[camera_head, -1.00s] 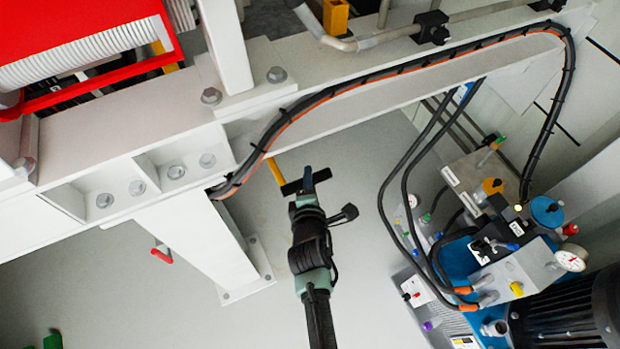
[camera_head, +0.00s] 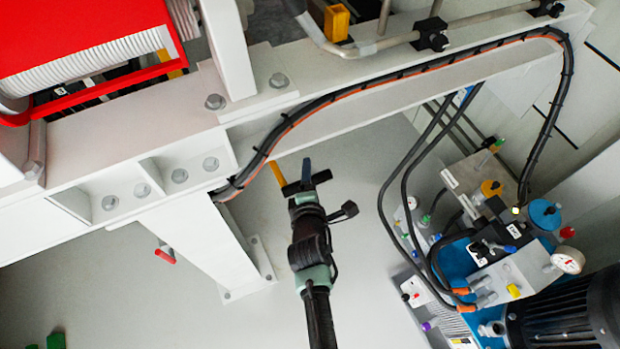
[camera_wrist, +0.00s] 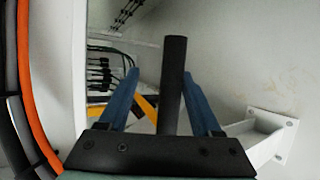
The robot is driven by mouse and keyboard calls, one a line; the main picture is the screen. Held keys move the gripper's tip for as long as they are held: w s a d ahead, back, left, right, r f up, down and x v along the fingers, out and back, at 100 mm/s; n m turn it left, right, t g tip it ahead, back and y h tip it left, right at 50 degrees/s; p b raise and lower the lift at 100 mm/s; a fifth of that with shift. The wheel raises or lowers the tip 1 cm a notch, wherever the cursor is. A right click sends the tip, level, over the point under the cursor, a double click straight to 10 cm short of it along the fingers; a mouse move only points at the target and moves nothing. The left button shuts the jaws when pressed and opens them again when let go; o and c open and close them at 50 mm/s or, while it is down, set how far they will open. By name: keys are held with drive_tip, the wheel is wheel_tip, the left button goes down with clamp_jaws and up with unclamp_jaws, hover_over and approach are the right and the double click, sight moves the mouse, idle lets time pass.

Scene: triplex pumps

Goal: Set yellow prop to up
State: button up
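A yellow bar (camera_head: 276,171), which looks like the yellow prop, shows just left of my gripper in the head view, below the white beam. Its upper end meets the beam's edge, and its lower end is close to my gripper. In the wrist view a slanted yellow piece (camera_wrist: 148,108) shows behind and between the fingers; I cannot tell whether it touches them. My gripper (camera_head: 307,178) points up toward the beam. Its blue fingers (camera_wrist: 160,76) stand apart in the wrist view, with a black rod in front of the gap hiding part of it.
The white beam (camera_head: 400,100) carries a black and orange cable bundle (camera_head: 330,97) beside my gripper. A white leg (camera_head: 215,240) stands left. A hydraulic unit (camera_head: 510,270) with hoses and a gauge is on the right.

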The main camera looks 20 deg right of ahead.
drive_tip(key=shift+f, duration=0.1)
drive_tip(key=shift+s, duration=0.1)
drive_tip(key=shift+s, duration=0.15)
drive_tip(key=p+v, duration=0.1)
drive_tip(key=v, duration=1.1)
drive_tip(key=shift+a+r, duration=0.2)
drive_tip(key=shift+r, duration=0.05)
drive_tip(key=shift+s, duration=0.15)
